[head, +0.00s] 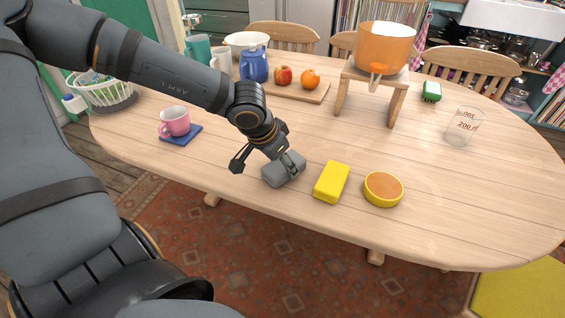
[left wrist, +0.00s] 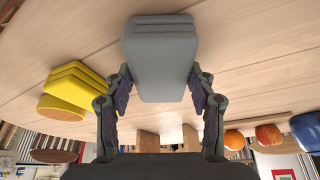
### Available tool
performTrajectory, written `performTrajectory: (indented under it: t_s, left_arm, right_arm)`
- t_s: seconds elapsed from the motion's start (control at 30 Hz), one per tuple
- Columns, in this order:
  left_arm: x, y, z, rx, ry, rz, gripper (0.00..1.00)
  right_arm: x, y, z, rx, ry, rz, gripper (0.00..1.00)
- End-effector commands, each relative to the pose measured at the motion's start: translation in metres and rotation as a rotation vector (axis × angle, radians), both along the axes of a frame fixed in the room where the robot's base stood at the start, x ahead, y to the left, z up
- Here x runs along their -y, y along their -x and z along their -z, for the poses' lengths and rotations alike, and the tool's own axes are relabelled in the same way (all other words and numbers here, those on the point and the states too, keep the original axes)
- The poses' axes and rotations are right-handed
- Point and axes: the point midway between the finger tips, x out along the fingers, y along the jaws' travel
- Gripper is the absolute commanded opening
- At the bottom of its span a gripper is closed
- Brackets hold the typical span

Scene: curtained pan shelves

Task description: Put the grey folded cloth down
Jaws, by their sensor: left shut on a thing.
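The grey folded cloth (head: 279,173) is at the front of the wooden table, left of a yellow folded cloth (head: 331,182). My left gripper (head: 284,160) reaches down over it and is shut on it. In the left wrist view the grey folded cloth (left wrist: 160,50) sits between the two fingers of my left gripper (left wrist: 160,85), one on each side. It is at or just above the tabletop; I cannot tell whether it touches. My right gripper is not in view.
A round yellow tin with a brown top (head: 383,189) stands right of the yellow cloth. A pink mug (head: 174,122) on a blue coaster (head: 181,138) is to the left. An orange pot (head: 385,45) stands on a wooden stand (head: 343,92). The table's right front (head: 470,210) is clear.

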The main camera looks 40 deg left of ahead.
Motion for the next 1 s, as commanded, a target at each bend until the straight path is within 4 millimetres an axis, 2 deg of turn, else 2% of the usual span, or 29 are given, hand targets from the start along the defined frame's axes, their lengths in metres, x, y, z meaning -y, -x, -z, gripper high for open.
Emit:
performTrajectory:
  t_s: [0.17,0.2,0.37,0.73,0.87,1.0]
  left_arm:
    - [0.000,0.000,0.004,0.000,0.000,0.000,0.26]
    - [0.000,0.000,0.003,0.000,0.000,0.000,0.60]
    - [0.000,0.000,0.003,0.000,0.000,0.000,0.81]
    - [0.000,0.000,-0.002,0.001,0.000,-0.001,0.82]
    - [0.000,-0.001,-0.024,0.006,-0.001,-0.001,0.82]
    - [-0.001,-0.001,-0.056,0.006,-0.003,-0.002,0.82]
  right_arm:
    - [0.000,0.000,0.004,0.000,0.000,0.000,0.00]
    - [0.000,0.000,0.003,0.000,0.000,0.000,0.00]
    - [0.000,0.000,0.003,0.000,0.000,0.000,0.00]
    - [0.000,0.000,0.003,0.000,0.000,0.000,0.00]
    - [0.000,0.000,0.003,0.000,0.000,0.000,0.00]
    - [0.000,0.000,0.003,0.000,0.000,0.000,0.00]
